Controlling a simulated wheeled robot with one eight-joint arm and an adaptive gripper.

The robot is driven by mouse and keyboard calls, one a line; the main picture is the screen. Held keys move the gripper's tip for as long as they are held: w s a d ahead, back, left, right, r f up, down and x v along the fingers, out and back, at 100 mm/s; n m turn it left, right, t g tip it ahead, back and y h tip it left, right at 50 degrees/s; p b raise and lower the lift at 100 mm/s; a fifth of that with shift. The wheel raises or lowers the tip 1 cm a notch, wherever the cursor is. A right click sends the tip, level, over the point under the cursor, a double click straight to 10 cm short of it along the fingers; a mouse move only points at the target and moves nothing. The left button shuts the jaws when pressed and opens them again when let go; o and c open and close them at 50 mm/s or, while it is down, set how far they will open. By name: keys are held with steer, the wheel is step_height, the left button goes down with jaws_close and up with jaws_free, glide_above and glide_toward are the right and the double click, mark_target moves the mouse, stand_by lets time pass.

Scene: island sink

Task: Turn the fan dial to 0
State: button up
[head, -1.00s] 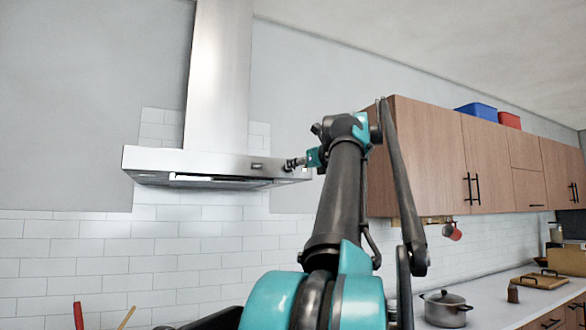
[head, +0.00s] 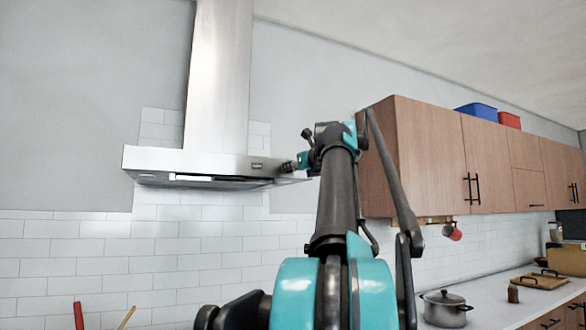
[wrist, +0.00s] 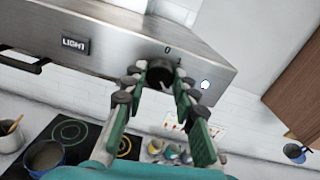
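The fan dial (wrist: 160,73) is a dark round knob on the steel front of the range hood. A "0" mark is printed above it, and another small mark is to its right. In the wrist view my gripper (wrist: 159,80) has its two green-and-grey fingers apart, one on each side of the dial. I cannot tell whether the fingertips touch it. The dial's pointer setting is not clear. In the head view my gripper (head: 290,166) is at the right end of the hood (head: 210,163), and the dial is hidden there.
A "LIGHT" button (wrist: 76,44) is left of the dial, and a lit bluish spot (wrist: 205,85) is to its right. Wooden wall cabinets (head: 430,150) stand close right of my arm. Below are a cooktop (wrist: 75,140) and a pot (head: 445,308).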

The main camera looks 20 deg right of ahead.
jaws_close()
steer(key=shift+n, duration=0.3)
steer(key=n+h, duration=0.1)
steer(key=n, duration=2.4)
steer(key=shift+a, duration=0.1)
steer(key=shift+n, duration=0.4)
steer(key=o, duration=0.8)
jaws_free()
